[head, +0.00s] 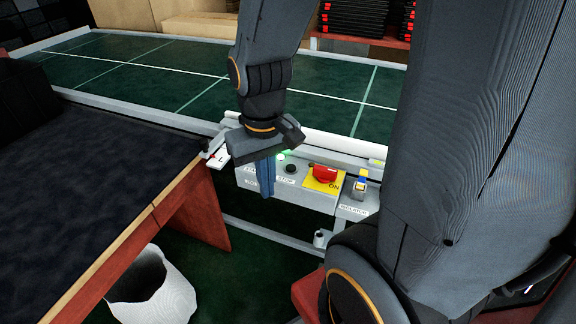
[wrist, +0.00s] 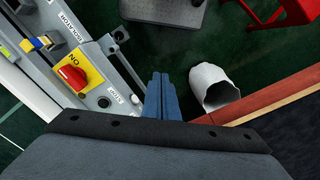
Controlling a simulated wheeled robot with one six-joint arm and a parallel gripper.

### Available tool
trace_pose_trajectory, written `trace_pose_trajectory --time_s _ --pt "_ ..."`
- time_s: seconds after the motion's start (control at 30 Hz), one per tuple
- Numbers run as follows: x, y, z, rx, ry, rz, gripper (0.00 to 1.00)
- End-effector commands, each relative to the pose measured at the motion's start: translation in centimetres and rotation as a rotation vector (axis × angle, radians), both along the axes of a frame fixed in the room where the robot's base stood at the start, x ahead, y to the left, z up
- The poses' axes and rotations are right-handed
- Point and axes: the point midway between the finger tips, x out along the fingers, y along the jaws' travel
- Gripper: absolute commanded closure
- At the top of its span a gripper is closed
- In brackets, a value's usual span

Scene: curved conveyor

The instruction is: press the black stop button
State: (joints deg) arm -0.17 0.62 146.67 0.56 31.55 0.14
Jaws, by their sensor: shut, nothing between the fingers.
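The black stop button (head: 291,168) is a small round knob on the grey control box (head: 312,195), above a label reading STOP. In the wrist view the button (wrist: 103,102) lies left of my fingers, beside its STOP label. My gripper (head: 267,192) is shut and empty, its blue fingers together and pointing down. In the head view the fingers are left of the button and cover part of the box's left side and labels. In the wrist view the fingertips (wrist: 160,76) are apart from the button. I cannot tell the depth gap in the head view.
A red rotary switch (head: 325,173) on a yellow plate marked ON sits right of the button. A blue and yellow isolator (head: 358,183) is farther right. A green light glows (head: 281,156) beside my gripper. A dark-topped table (head: 90,190) and a white bin (head: 152,290) stand left.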

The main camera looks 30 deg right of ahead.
Motion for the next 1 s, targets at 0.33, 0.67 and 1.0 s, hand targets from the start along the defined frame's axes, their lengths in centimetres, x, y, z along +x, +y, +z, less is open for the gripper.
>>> trace_pose_trajectory --time_s 0.33,0.67,1.0 --pt "10.9 3.3 0.6 0.171 -0.26 -0.494 1.0" --pt "20.4 -5.5 0.4 0.107 -0.65 -1.395 1.0" --pt "15.7 -13.2 -0.5 -0.204 -0.884 -1.931 1.0"
